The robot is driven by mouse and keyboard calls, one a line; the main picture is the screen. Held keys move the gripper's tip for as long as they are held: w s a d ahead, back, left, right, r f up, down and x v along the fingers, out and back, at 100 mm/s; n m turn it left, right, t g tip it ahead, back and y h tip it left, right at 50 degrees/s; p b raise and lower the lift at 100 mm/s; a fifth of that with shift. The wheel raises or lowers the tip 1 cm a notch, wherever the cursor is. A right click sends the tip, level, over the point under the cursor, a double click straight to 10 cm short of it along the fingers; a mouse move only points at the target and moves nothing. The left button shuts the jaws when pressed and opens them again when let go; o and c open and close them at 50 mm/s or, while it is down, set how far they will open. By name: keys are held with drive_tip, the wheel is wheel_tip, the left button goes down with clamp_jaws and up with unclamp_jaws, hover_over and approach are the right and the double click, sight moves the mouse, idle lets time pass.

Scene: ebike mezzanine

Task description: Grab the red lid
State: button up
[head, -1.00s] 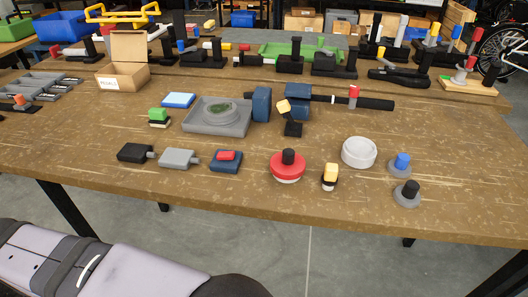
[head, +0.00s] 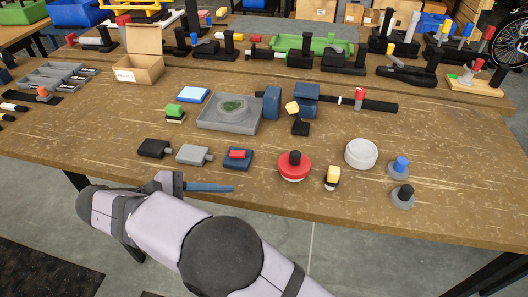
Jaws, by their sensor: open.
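The red lid (head: 284,168) is round with a black knob on top. It sits on a pale round base near the front edge of the table, right of centre. My gripper (head: 212,187) is at the table's front edge, to the left of the lid and apart from it. It is open, seen side-on with a long bluish finger pointing right toward the lid's side. Nothing shows between its fingers.
A small yellow-topped piece (head: 332,178) stands close to the lid's right. A white round dish (head: 361,154) is behind it to the right. A navy block with a red top (head: 238,158) lies behind my gripper. Bare wood (head: 262,185) lies between gripper and lid.

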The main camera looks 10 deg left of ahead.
sight(307, 158)
drive_tip(key=w+d+r+n+t+h+p, duration=0.1)
drive_tip(key=w+d, duration=0.2)
drive_tip(key=w, duration=0.1)
drive_tip(key=w+d+r+n+t+h+p, duration=0.1)
drive_tip(key=w+d+r, duration=0.1)
drive_tip(key=w+d, duration=0.1)
drive_tip(key=w+d+r+n+t+h+p, duration=0.1)
drive_tip(key=w+d+n+h, duration=0.1)
drive_tip(key=w, duration=0.3)
drive_tip(key=shift+w+d+r, duration=0.2)
drive_tip(key=shift+w+d, duration=0.1)
drive_tip(key=shift+d, duration=0.4)
drive_tip(key=shift+w+d+f+n+h+p, duration=0.4)
drive_tip(key=shift+w+d+f+n+p, duration=0.2)
drive_tip(key=shift+w+d+f+n, duration=0.35)
drive_tip(key=shift+w+d+f, duration=0.1)
drive_tip(key=shift+w+f, duration=0.1)
drive_tip(key=shift+f, duration=0.15)
drive_tip(key=shift+p+x, duration=1.6)
drive_tip(key=shift+x, duration=1.6)
drive_tip(key=shift+w+d, duration=0.25)
drive_tip(key=shift+d, duration=0.05)
clamp_jaws()
